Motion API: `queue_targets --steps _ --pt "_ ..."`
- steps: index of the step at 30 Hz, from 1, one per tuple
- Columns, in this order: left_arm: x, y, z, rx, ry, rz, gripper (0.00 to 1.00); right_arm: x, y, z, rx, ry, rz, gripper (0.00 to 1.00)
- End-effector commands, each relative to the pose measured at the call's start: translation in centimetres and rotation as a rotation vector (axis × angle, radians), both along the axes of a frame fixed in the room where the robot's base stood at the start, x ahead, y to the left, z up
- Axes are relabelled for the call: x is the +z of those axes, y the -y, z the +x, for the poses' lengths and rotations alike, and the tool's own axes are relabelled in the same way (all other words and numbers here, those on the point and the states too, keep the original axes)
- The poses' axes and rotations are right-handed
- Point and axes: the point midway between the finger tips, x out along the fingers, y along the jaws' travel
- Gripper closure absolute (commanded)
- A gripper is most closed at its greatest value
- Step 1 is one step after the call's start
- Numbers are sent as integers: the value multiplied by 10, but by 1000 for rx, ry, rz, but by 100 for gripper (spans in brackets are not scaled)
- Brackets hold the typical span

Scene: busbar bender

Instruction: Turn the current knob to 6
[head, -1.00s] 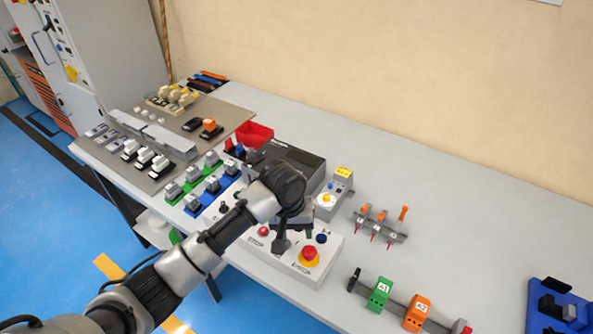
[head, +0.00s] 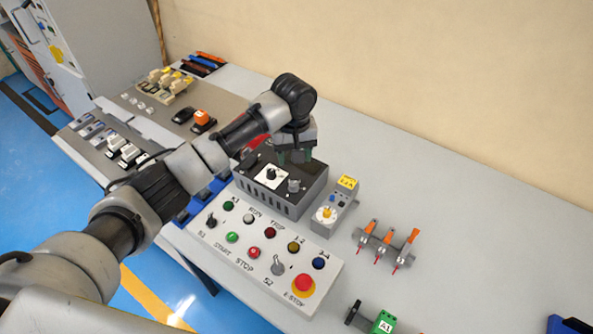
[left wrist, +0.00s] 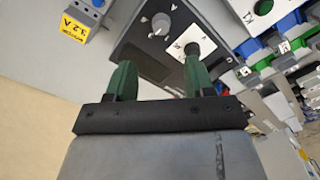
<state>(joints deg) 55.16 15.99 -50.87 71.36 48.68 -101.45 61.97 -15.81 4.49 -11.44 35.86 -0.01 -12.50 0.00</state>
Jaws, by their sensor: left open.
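The dark box (head: 316,186) stands behind the button panel. Its top carries a grey knob (head: 294,186) and a black knob (head: 271,174) on a white dial plate. In the left wrist view the grey knob (left wrist: 160,22) and the black knob (left wrist: 192,48) show near the top. I cannot read the dial figures or tell for sure which knob sets current. My left gripper (head: 294,157) is open and empty above the rear of the box, pointing down. In the left wrist view its green fingers (left wrist: 160,63) are apart, the right one close to the black knob in the picture.
The button panel (head: 222,243) with a red emergency stop (head: 303,284) lies in front. A small grey device with a yellow label (head: 347,182) stands right of the box. Orange-handled levers (head: 387,244) are farther right. The table behind them is clear.

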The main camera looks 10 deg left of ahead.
Motion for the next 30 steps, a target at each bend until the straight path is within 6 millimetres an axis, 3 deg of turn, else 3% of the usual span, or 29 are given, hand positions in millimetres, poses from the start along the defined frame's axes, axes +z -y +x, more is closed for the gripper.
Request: queue_targets --steps 8,15,21,28,30 --pt "-50 0 -2 -1 -5 2 47 7 1 -35 0 -53 -3 57" --pt "-88 0 -1 -2 -3 1 47 9 1 -29 0 -44 -3 57" --pt "-100 0 -1 -2 -1 1 47 11 0 -14 1 -19 -1 57" --pt "-100 0 -1 -2 0 1 47 11 1 -17 1 -23 -1 57" --pt "-100 0 -1 -2 0 1 54 10 1 -19 1 -26 -2 57"
